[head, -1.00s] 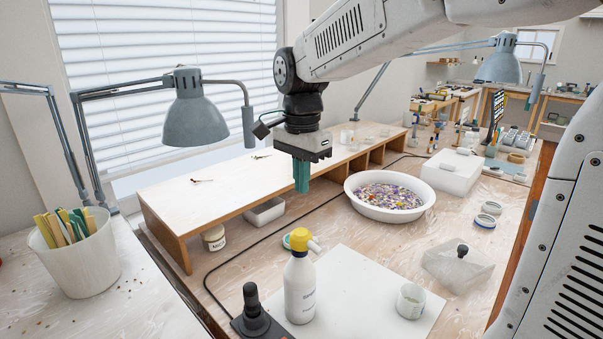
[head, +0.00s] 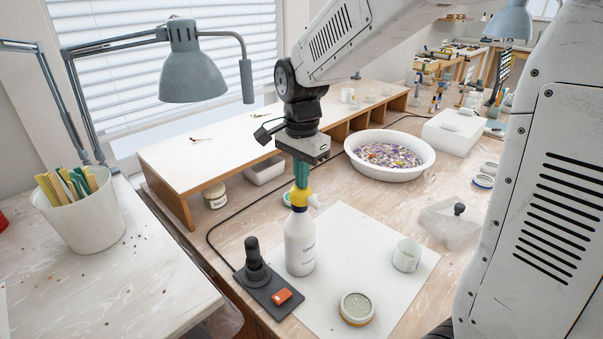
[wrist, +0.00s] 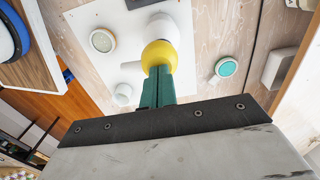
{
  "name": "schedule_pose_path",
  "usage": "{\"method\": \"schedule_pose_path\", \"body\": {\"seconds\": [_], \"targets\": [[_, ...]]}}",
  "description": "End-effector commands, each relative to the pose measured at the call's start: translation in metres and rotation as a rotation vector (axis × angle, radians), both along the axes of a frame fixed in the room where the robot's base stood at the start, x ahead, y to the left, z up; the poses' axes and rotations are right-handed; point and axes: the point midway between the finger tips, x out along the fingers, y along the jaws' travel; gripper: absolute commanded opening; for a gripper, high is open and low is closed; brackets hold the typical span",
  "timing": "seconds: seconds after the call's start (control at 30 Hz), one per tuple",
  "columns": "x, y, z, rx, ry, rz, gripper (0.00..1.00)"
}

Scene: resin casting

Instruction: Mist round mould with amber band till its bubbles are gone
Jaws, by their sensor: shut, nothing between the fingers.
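The round mould with an amber band (head: 357,308) sits on the white sheet near its front edge. Its grey-green fill has pale specks, too small to tell clearly as bubbles. It also shows in the wrist view (wrist: 103,40). A white spray bottle (head: 300,245) with a yellow head stands upright on the sheet's left side, left of and behind the mould. My gripper (head: 301,181) has green fingers, shut and empty, pointing down at the bottle's yellow head. In the wrist view the fingertips (wrist: 158,74) overlap the yellow head (wrist: 160,55); I cannot tell whether they touch.
A white cup (head: 407,255) stands on the sheet right of the bottle. A black device with an upright knob and orange switch (head: 282,296) sits front left. Behind are a white basin (head: 428,161) of coloured chips and a shelf (head: 165,170). A translucent block (head: 437,222) lies right.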

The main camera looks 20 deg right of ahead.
Motion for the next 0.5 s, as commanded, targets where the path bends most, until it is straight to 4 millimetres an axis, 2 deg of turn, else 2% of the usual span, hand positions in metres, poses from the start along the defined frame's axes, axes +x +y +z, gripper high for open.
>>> {"method": "schedule_pose_path", "body": {"seconds": [0.2, 0.5], "targets": [[-0.001, 0.000, -0.023, 0.000, 0.005, 0.000, 0.00], [-0.002, 0.000, -0.026, 0.000, 0.011, 0.000, 0.00]]}}
